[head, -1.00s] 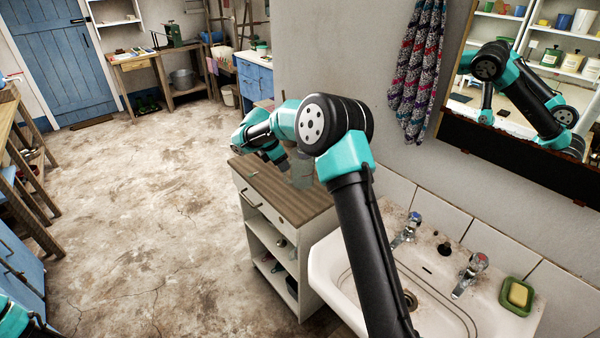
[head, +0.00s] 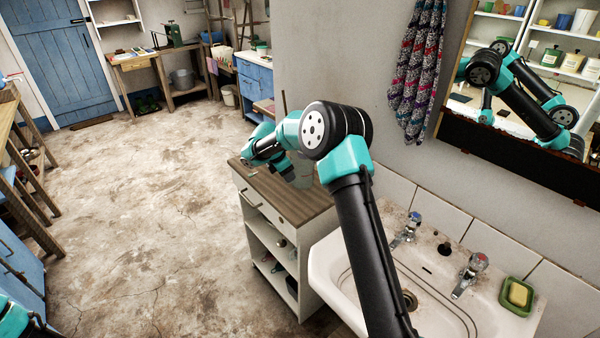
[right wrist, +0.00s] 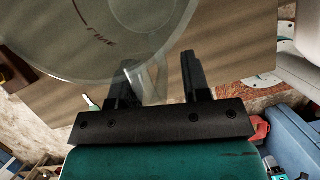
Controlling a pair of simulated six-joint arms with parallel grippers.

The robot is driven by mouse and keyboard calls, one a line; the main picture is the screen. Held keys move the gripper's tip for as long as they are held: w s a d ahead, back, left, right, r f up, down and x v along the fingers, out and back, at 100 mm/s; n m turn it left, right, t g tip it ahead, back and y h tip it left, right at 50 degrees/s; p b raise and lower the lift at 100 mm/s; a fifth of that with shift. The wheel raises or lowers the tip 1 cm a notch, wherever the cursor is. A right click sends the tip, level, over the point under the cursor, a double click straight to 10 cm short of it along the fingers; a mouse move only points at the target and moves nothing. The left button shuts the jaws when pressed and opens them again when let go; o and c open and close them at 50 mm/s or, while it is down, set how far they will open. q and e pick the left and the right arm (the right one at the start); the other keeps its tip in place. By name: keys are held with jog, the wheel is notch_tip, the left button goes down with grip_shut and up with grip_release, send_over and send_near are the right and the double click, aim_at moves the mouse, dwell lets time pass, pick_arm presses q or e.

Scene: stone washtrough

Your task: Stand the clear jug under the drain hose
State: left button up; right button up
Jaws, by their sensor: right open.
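The clear jug (head: 304,176) stands on the wooden top of the white cabinet, partly hidden behind my right arm in the head view. In the right wrist view the jug (right wrist: 100,35) fills the upper left, with dark marks on it. My right gripper (right wrist: 158,75) is open at the jug's side. A see-through strip that looks like the jug's handle lies between its fingers, which do not close on it. In the head view my right gripper (head: 287,172) is small and partly hidden. I cannot make out the drain hose. My left gripper is out of view.
The white cabinet (head: 256,217) has open shelves below. The washbasin (head: 335,262) with two taps and a soap dish (head: 518,297) adjoins it on the right. A patterned towel (head: 417,75) and a mirror hang on the wall. The floor at left is clear.

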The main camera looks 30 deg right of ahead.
jog(key=shift+c, duration=0.3)
grip_shut()
dwell(0.3)
